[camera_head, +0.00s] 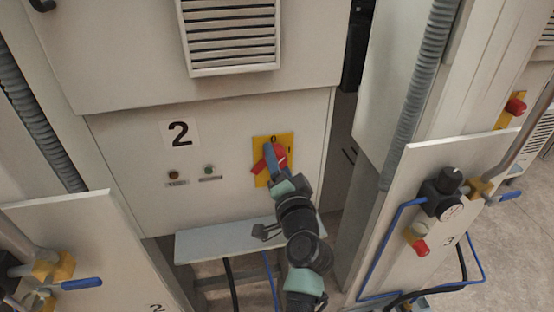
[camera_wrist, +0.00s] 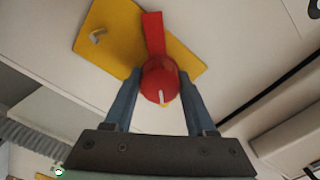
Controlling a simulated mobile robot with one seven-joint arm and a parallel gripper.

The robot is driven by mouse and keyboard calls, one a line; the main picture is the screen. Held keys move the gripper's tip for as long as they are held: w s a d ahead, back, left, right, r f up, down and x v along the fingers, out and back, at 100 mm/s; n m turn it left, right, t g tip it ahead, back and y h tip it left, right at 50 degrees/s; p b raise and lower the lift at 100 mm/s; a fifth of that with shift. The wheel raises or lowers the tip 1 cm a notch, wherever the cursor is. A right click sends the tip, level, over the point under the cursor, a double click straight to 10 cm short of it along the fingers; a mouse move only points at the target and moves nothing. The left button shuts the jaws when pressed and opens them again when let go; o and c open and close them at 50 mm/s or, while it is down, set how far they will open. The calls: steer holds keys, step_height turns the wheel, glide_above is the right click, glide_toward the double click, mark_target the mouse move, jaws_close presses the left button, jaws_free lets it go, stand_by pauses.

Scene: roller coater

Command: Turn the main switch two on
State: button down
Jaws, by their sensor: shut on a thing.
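The main switch two is a red rotary handle (camera_head: 279,158) on a yellow plate (camera_head: 260,143), on the cabinet panel marked "2". A "0" shows at the plate's top and a mark like a "1" at its right. The handle lies diagonally, its upper end towards the right; my gripper hides part of it. My gripper (camera_head: 272,163) is at the plate. In the wrist view its two blue fingers (camera_wrist: 159,76) are shut on the red knob (camera_wrist: 158,88), one on each side. A red bar extends from the knob up across the yellow plate (camera_wrist: 105,28), and a white line marks the knob.
Two small panel buttons (camera_head: 208,170) sit left of the switch. A grey shelf (camera_head: 215,243) juts out below. A side panel with a gauge and black knob (camera_head: 449,181) stands right; another panel with a blue-handled valve (camera_head: 82,284) stands lower left.

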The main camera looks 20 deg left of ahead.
steer(key=m, duration=0.4)
steer(key=shift+m+p, duration=0.3)
steer(key=shift+p, duration=0.1)
steer(key=shift+f+m+p, duration=0.1)
steer(key=shift+m+p, duration=0.55)
steer(key=shift+m, duration=1.65)
steer(key=shift+c, duration=1.1)
jaws_free()
steer(key=shift+s, duration=0.1)
steer(key=b+v, duration=0.2)
steer(key=v, duration=1.1)
